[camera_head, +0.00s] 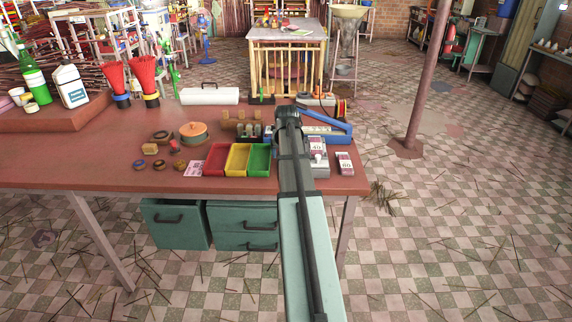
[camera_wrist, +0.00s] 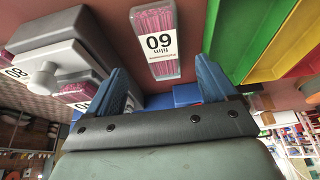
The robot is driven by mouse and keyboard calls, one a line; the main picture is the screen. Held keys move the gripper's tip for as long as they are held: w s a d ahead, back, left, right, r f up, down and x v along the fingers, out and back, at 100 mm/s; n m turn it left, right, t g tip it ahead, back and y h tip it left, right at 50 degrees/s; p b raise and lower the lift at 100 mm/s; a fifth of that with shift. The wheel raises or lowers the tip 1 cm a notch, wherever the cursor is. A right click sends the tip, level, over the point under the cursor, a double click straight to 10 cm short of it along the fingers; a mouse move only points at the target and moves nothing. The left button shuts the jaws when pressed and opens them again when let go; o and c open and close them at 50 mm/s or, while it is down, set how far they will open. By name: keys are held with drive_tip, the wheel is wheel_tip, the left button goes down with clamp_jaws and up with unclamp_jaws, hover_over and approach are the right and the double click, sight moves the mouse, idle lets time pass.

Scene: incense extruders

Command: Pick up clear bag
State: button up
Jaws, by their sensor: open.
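A clear bag (camera_wrist: 154,42) of pink contents with a white label lies on the red-brown table, between a grey device and the green tray in the wrist view. The label shows large digits and the word "film". My gripper (camera_wrist: 159,92) is open, its two blue fingers apart with nothing between them. The bag lies beyond the fingertips, roughly in line with the gap, and is not touched. In the head view my arm hides the gripper and this bag. Another similar packet (camera_head: 345,163) lies at the table's right edge.
The grey device (camera_wrist: 55,50) stands close to one finger, with labelled pink packets at it. Green (camera_head: 260,160), yellow (camera_head: 237,160) and red (camera_head: 215,160) trays stand left of my arm. A blue bar (camera_head: 325,119) lies behind. Open floor is to the right.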

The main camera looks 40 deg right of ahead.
drive_tip(key=shift+x, duration=2.65)
drive_tip(key=shift+w, duration=0.15)
drive_tip(key=shift+r, duration=0.1)
drive_tip(key=shift+c, duration=0.4)
drive_tip(key=c, duration=1.1)
wheel_tip(320, 180, up, 9)
drive_tip(key=w+a, duration=0.4)
drive_tip(key=w, duration=0.1)
drive_tip(key=w+a+f, duration=0.1)
drive_tip(key=w+a, duration=0.1)
drive_tip(key=a, duration=0.1)
drive_tip(key=shift+w+f, duration=0.1)
drive_tip(key=shift+w, duration=0.2)
